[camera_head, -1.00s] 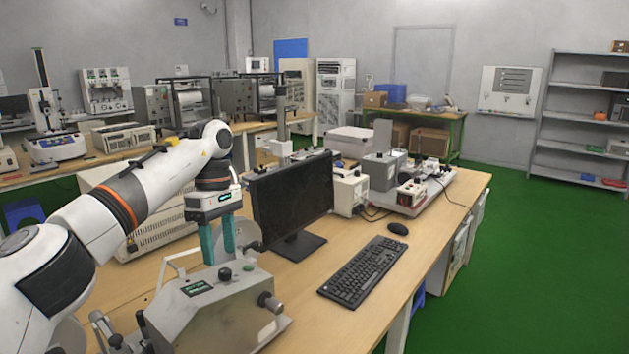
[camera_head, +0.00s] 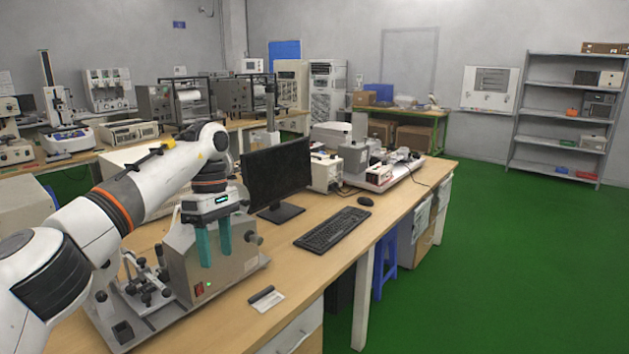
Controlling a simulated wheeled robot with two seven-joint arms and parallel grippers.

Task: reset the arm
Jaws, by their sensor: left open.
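My left arm comes in from the left, bent over the near end of the wooden workbench. My left gripper (camera_head: 213,243) points down with two teal fingers apart and nothing between them. It hangs in front of a grey tester machine (camera_head: 205,275), overlapping it in the picture; I cannot tell whether they touch. My right gripper is not in view.
A black monitor (camera_head: 277,172) and keyboard (camera_head: 332,229) stand on the workbench (camera_head: 300,280) right of the gripper, with a mouse (camera_head: 365,201) behind. A blue stool (camera_head: 385,265) is beside the bench. Green floor (camera_head: 500,270) is clear at right.

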